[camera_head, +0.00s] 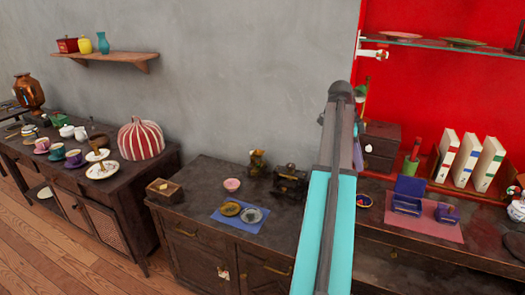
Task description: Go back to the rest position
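My own arm, with cyan and dark grey links, rises from the bottom edge right of the middle, up to a dark joint in front of the wall. My gripper cannot be made out; the end of the arm is hidden behind its own links or out of the frame. I cannot tell whether it holds anything.
A dark middle cabinet (190,222) bears a blue mat (229,220) with small dishes, a pink bowl (232,185) and a wooden box (164,191). Books (467,158) stand at right.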

